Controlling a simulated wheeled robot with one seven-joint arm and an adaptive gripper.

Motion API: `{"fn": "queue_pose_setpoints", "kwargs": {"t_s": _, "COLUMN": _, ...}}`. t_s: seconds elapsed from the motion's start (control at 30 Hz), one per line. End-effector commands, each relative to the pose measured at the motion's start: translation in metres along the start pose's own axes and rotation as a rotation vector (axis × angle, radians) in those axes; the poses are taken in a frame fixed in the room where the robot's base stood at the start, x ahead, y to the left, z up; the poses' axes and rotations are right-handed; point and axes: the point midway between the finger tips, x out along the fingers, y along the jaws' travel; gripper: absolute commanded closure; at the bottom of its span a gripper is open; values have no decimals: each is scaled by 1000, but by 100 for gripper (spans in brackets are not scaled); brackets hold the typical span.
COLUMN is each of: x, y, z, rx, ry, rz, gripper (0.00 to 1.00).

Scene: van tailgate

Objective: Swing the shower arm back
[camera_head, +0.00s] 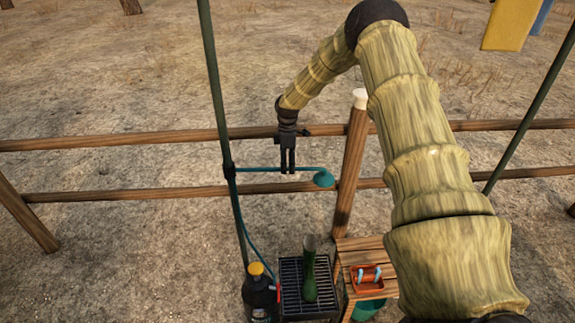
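The teal shower arm (262,169) is a thin bar reaching right from a clamp on the dark green pole (228,172). It ends in a rounded teal shower head (323,178). My gripper (287,170) points down at the middle of the bar, its two fingers close together. The fingertips overlap the bar in this view. I cannot tell whether they grip it, touch it or only stand in front of it.
A wooden rail fence (120,140) runs behind, with a white-topped post (350,160). Below stand a dark bottle with a yellow cap (258,290), a black grate (292,300) with a green bottle (310,275), and a wooden stand (362,246) holding an orange tray (367,289).

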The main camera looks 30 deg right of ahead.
Motion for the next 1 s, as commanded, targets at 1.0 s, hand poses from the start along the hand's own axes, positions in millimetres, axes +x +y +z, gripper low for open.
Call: {"fn": "queue_pose_setpoints", "kwargs": {"t_s": 1.0, "x": -115, "y": 1, "z": 0, "rx": 1, "ry": 1, "rz": 1, "gripper": 63}}
